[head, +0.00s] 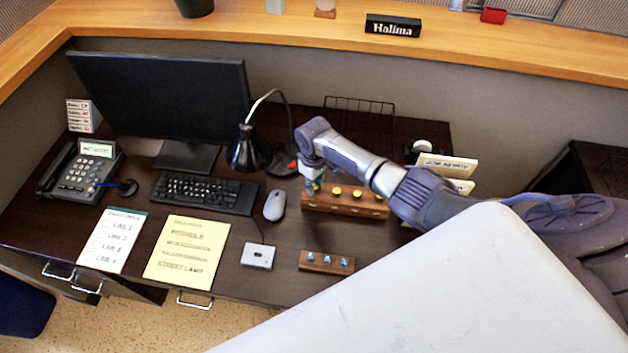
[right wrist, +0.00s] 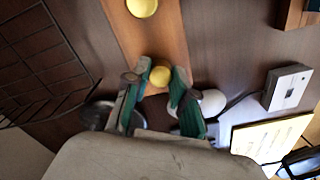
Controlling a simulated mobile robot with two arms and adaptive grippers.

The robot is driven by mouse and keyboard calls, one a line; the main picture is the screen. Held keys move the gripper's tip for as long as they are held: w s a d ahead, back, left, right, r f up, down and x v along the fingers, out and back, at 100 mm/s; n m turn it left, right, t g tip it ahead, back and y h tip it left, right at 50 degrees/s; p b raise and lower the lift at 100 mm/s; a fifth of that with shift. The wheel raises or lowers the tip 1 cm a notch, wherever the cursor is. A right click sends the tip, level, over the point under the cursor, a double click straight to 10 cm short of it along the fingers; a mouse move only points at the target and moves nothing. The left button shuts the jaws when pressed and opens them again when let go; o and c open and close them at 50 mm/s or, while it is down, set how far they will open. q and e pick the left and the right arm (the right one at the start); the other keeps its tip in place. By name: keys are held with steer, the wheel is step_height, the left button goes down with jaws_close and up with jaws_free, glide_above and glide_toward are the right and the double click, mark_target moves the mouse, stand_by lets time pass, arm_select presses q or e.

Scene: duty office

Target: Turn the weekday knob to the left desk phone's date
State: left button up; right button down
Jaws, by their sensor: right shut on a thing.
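The desk phone (head: 80,178) stands at the left of the desk, with a small lit display (head: 97,149) whose text is too small to read. A long wooden block (head: 345,208) with a row of yellow knobs (head: 357,194) lies right of the mouse. My right gripper (head: 314,184) is at the block's left end, reaching down from above. In the right wrist view, its green-padded fingers (right wrist: 157,95) are shut on the yellow end knob (right wrist: 160,76). Another yellow knob (right wrist: 143,7) is farther along the block. My left gripper is not in view.
A black lamp (head: 248,150), mouse (head: 274,205), keyboard (head: 205,192) and monitor (head: 160,95) are left of the block. A small switch block (head: 326,262) and grey button box (head: 258,256) lie in front. A wire rack (head: 360,115) stands behind. Paper lists (head: 187,250) lie front left.

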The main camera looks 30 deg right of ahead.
steer(key=shift+m, duration=0.7)
steer(key=c, duration=1)
jaws_free()
steer(key=shift+o, duration=0.2)
steer(key=shift+r, duration=0.1)
step_height(320, 180, up, 12)
